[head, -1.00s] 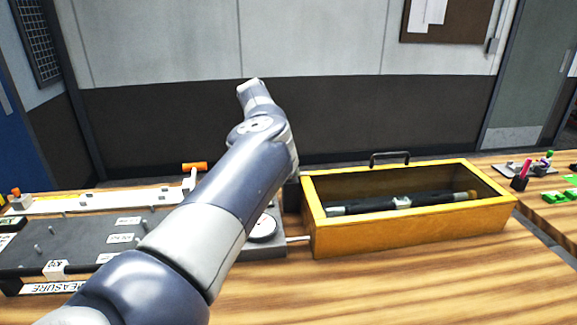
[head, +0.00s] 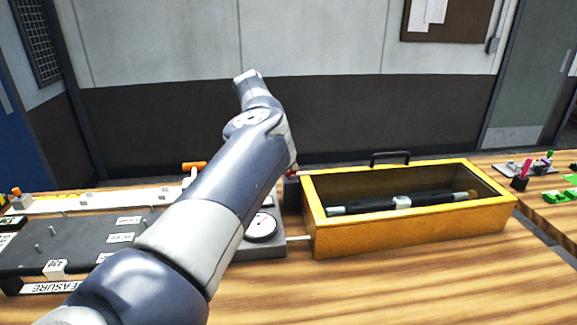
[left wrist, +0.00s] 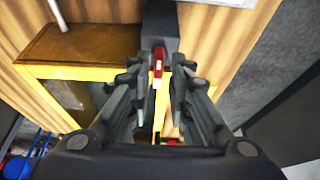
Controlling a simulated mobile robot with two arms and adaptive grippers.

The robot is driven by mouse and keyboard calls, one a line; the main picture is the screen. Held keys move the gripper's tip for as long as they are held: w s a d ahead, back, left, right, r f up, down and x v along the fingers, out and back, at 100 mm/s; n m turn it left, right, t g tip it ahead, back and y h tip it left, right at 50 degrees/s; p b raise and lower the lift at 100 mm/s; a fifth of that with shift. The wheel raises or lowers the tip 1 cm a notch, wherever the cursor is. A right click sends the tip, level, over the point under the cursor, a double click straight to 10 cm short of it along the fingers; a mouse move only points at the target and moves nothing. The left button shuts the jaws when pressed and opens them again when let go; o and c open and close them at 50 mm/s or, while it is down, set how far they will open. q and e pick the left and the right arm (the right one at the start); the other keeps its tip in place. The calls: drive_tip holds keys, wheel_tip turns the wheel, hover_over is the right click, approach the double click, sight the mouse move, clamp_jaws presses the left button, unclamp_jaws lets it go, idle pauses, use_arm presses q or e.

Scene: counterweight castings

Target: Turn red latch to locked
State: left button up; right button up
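The red latch (left wrist: 157,66) shows in the left wrist view, in front of a dark grey block (left wrist: 160,28). A small red part of it shows in the head view (head: 295,174) at the left end of the yellow box (head: 410,236). My left gripper (left wrist: 160,75) has its fingers on either side of the latch, with a gap between them; I see no clear grip on it. In the head view my left arm hides most of that gripper. Any lock marking is not readable. My right gripper is not in view.
A dark cylindrical bar (head: 405,203) lies inside the box, and a black handle (head: 389,157) stands behind it. Left are a dial gauge (head: 261,227) and a grey labelled fixture (head: 70,240). Green parts (head: 556,197) lie far right. The front table is clear.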

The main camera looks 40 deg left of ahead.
use_arm(q)
drive_tip(key=v, duration=1)
